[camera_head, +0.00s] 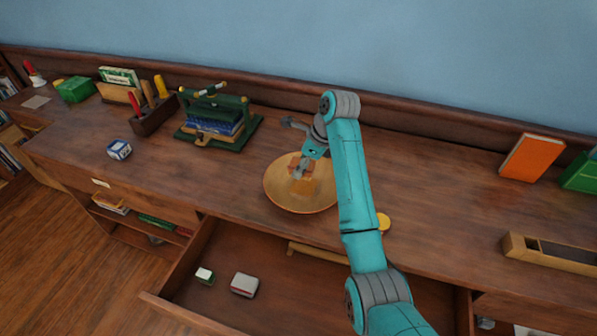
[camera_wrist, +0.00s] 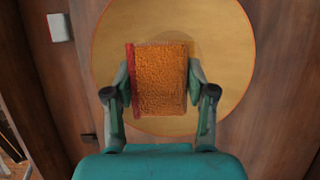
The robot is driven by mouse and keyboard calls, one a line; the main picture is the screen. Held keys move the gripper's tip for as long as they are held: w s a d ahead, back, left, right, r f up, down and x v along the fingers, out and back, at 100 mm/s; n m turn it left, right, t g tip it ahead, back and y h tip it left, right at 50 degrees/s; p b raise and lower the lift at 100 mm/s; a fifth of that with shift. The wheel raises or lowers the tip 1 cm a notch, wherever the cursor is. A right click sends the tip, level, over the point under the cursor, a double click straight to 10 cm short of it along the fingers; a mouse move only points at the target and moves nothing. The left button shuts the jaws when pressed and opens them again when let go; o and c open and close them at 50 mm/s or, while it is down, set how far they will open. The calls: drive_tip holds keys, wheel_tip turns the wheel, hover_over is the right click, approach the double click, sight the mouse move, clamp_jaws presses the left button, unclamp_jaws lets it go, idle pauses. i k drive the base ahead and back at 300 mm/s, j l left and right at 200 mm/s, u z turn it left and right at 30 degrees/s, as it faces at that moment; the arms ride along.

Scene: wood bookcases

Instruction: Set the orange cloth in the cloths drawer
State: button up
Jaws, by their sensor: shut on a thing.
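The orange cloth (camera_wrist: 163,80) is a folded, rough-textured block with a red edge on its left in the wrist view. My gripper (camera_wrist: 159,88) is shut on it, with one finger at each side. Both are over a round tan plate (camera_head: 283,200) on the desk; I cannot tell whether the cloth touches it. In the head view my gripper (camera_head: 300,168) partly hides the cloth. An open drawer (camera_head: 205,312) lies below the desk's front edge. I see no readable label on it, and my arm covers part of it.
The drawer holds a small green-and-white box (camera_head: 204,276), a grey-and-red box (camera_head: 244,285) and a wooden bar (camera_head: 318,253). On the desk stand a green book press (camera_head: 220,125), a tool holder (camera_head: 154,115), an orange book (camera_head: 532,157) and a wooden tray (camera_head: 552,254).

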sight(286, 302)
drive_tip(key=k+l, duration=0.65)
drive_tip(key=k, duration=0.25)
